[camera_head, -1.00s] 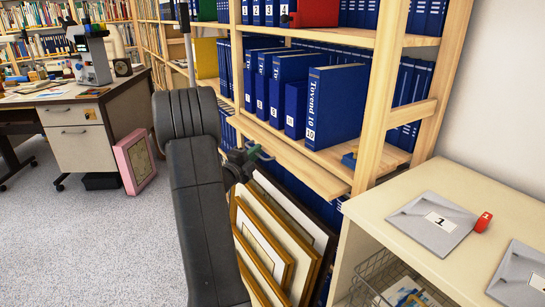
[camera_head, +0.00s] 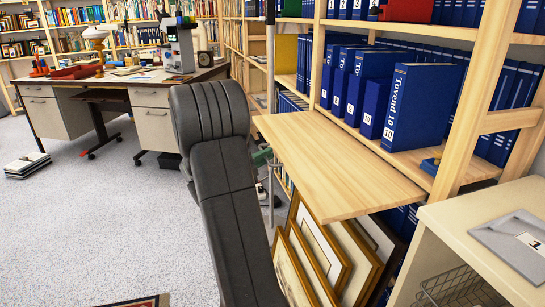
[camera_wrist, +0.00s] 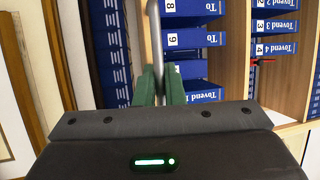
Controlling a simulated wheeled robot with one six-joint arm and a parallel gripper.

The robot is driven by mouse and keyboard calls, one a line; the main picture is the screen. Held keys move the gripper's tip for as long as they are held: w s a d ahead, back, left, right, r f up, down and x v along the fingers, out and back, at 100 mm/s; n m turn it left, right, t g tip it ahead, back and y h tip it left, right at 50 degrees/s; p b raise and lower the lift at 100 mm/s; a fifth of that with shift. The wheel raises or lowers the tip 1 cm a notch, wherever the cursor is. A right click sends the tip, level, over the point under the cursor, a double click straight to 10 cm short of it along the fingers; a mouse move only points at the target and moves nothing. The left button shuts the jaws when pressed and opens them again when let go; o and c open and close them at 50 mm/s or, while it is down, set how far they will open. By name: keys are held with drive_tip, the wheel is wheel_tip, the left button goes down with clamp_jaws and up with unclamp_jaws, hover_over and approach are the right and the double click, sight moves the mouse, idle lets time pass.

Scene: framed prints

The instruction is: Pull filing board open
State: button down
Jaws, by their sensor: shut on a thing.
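The filing board (camera_head: 335,165) is a flat pale wooden panel. It juts well out of the bookcase, level, below the row of blue binders. My gripper (camera_head: 262,157) is at its outer left edge, partly hidden behind my dark arm.
Blue binders (camera_head: 421,105) stand on the shelf behind the board. Gold-framed prints (camera_head: 325,255) lean below it. A pale cabinet (camera_head: 455,215) with a wire basket stands at the right. The grey floor (camera_head: 110,220) at the left is largely clear.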

drive_tip(key=c, duration=1.5)
unclamp_jaws()
drive_tip(key=shift+c, duration=0.2)
drive_tip(key=p+v, duration=0.2)
drive_tip(key=v, duration=1.1)
drive_tip(key=shift+s+a, duration=0.25)
drive_tip(key=shift+a, duration=0.05)
drive_tip(key=shift+f, duration=0.15)
drive_tip(key=b+x, duration=0.2)
drive_tip(key=x, duration=1.2)
drive_tip(key=shift+w+d, duration=0.1)
drive_tip(key=shift+d, duration=0.35)
drive_tip(key=shift+a, duration=0.1)
